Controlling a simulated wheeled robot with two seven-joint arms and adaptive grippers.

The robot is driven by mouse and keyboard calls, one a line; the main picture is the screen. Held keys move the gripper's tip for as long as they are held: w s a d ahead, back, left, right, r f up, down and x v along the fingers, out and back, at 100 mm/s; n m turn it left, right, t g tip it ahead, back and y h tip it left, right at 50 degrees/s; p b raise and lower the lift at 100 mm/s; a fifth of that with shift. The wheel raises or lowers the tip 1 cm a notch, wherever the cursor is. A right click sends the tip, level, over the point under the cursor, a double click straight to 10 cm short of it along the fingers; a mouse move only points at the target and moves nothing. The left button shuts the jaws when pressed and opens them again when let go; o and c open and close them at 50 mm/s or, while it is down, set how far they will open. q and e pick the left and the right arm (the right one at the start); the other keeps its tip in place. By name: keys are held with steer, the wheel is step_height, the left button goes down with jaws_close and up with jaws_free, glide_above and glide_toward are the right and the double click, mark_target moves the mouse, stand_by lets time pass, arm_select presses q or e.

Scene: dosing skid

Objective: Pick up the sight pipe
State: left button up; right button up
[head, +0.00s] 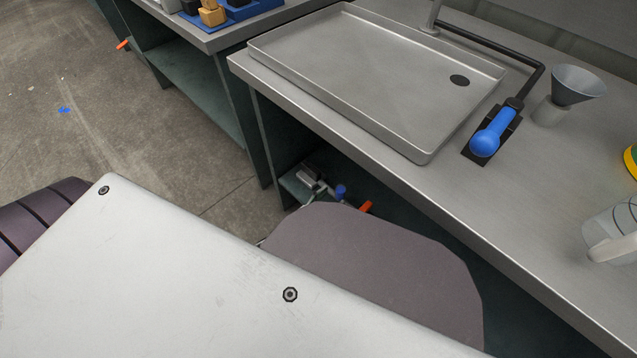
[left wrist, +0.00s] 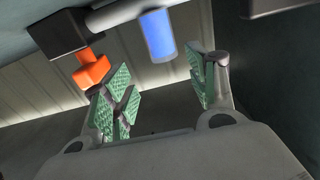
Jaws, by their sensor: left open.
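In the left wrist view a short blue cylinder (left wrist: 158,36), which looks like the sight pipe, hangs below a pale grey pipe (left wrist: 115,14). In the head view a small blue part (head: 340,191) shows under the bench, partly cut off by my own body. My left gripper (left wrist: 160,82) is open, with green ribbed pads on its fingers. The blue cylinder lies ahead of the gap between the fingers, and nothing is between the pads. In the head view my own body hides most of this area. My right gripper is not in view.
An orange handle (left wrist: 91,69) on a black block (left wrist: 55,34) is close to the left finger. A dark panel stands at right. On the bench are a steel tray (head: 350,75), a blue-handled item (head: 491,134), a funnel (head: 577,85) and a clear jug (head: 612,232).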

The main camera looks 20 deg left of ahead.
mark_target(341, 189)
arm_select(q)
steer(key=shift+w+d, duration=0.2)
steer(key=shift+w, duration=0.35)
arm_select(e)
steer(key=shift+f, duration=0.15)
arm_select(q)
steer(key=shift+w, duration=0.15)
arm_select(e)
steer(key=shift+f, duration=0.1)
arm_select(q)
steer(key=shift+w+d+f+b, duration=0.1)
steer(key=shift+w+f+b, duration=0.05)
steer(key=shift+w+b, duration=0.45)
steer(key=shift+w+d+f+b, duration=0.1)
steer(key=shift+w+b, duration=0.35)
steer(key=shift+w, duration=0.2)
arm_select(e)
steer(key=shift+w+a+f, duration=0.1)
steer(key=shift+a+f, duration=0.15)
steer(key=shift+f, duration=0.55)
arm_select(q)
steer(key=shift+b+x, duration=0.55)
steer(key=shift+x, duration=0.65)
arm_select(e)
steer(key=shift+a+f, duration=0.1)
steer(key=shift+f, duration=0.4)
arm_select(q)
steer(key=shift+r, duration=0.1)
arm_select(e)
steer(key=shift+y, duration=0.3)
